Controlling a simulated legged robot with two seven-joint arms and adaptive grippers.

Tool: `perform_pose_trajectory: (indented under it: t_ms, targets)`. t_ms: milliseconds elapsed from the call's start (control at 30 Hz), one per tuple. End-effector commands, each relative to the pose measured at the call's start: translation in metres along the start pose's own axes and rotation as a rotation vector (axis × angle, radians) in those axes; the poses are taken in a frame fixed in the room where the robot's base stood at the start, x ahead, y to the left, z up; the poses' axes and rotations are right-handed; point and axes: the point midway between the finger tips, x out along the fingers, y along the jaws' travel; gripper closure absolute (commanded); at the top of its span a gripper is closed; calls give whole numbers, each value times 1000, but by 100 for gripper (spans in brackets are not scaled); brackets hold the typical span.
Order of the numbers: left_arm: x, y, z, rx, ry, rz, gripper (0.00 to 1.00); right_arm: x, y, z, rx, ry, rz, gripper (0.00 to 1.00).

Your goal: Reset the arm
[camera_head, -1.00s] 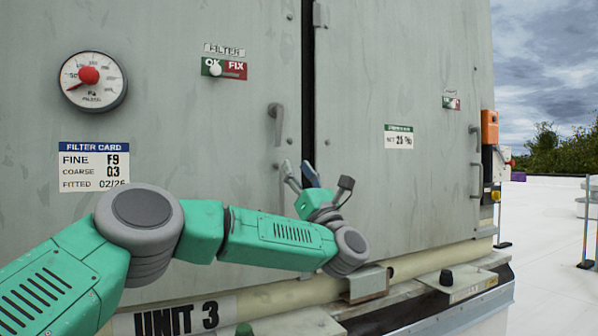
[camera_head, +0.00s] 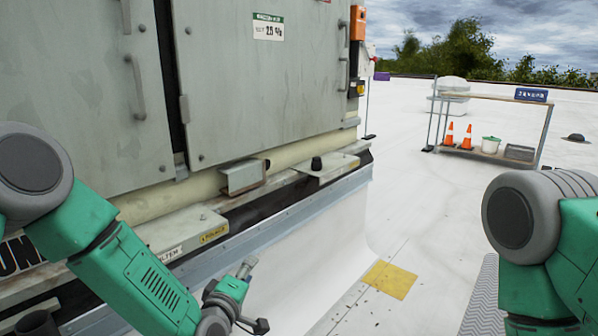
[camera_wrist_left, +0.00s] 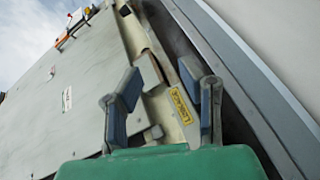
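My left arm, green with grey joints, comes in from the left in the head view and reaches down to the bottom middle. My left gripper (camera_head: 252,296) is low, in front of the cabinet's base and apart from it. In the left wrist view its two blue-padded fingers (camera_wrist_left: 166,100) stand wide apart with nothing between them. My right arm (camera_head: 545,245) shows at the right edge of the head view, and its gripper is out of the picture.
The grey cabinet (camera_head: 260,95) fills the left, with door handles (camera_head: 136,88) and a ledge (camera_head: 180,232) along its base. A yellow patch (camera_head: 389,280) lies on the white roof. The middle roof is clear.

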Motion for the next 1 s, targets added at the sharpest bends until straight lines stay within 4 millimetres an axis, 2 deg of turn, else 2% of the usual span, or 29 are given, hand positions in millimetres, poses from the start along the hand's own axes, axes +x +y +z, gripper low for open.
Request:
perform_pose_trajectory:
  t_ms: [33, 100, 167, 200, 267, 300, 367, 400, 500, 633, 800, 1000]
  targets:
    - [-20, -33, 15, 83, -66, -86, 66, 0, 0, 0, 0, 0, 0, 100]
    - [-50, -76, 30, 197, -157, -197, 66, 0, 0, 0, 0, 0, 0, 100]
    - [-79, -111, 39, 292, -238, -288, 66, 0, 0, 0, 0, 0, 0, 100]
    - [-100, -133, 44, 355, -295, -348, 66, 0, 0, 0, 0, 0, 0, 100]
    - [-134, -163, 49, 443, -383, -435, 66, 0, 0, 0, 0, 0, 0, 100]
    - [-159, -182, 50, 501, -445, -491, 66, 0, 0, 0, 0, 0, 0, 100]
    - [-196, -208, 51, 582, -539, -570, 66, 0, 0, 0, 0, 0, 0, 100]
    - [-221, -222, 49, 630, -599, -619, 66, 0, 0, 0, 0, 0, 0, 100]
    - [-278, -248, 43, 731, -742, -726, 66, 0, 0, 0, 0, 0, 0, 100]
    - [-342, -268, 32, 824, -905, -834, 66, 0, 0, 0, 0, 0, 0, 100]
    - [-419, -279, 15, 909, -1108, -952, 66, 0, 0, 0, 0, 0, 0, 100]
    - [-422, -229, -2, 910, -1100, -944, 66, -53, 0, -3, 0, 1, 0, 100]
